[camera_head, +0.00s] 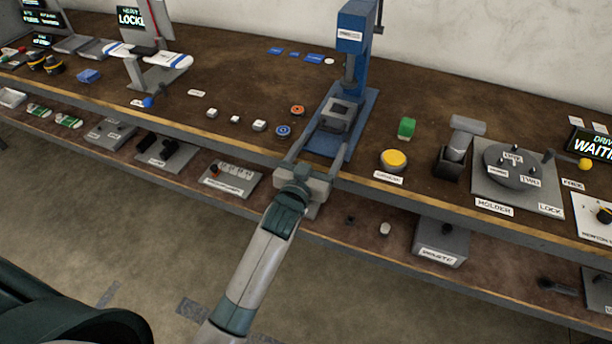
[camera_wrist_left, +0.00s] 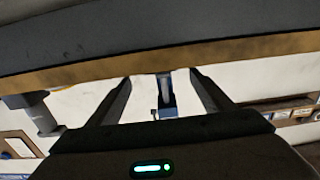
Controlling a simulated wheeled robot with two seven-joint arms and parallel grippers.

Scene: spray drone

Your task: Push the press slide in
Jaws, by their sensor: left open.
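The blue press (camera_head: 350,30) stands upright at the back middle of the bench. A grey slide block (camera_head: 340,110) with a dark recess sits low on its blue base (camera_head: 365,115), under the ram. My left gripper (camera_head: 324,148) is at the bench's front edge, just in front of the press. Its two fingers are spread and point toward the press base. I cannot tell whether they touch the slide. The left wrist view shows the open fingers (camera_wrist_left: 163,90) with the blue press (camera_wrist_left: 166,100) seen between them. My right gripper is not in view.
A lower shelf runs below.

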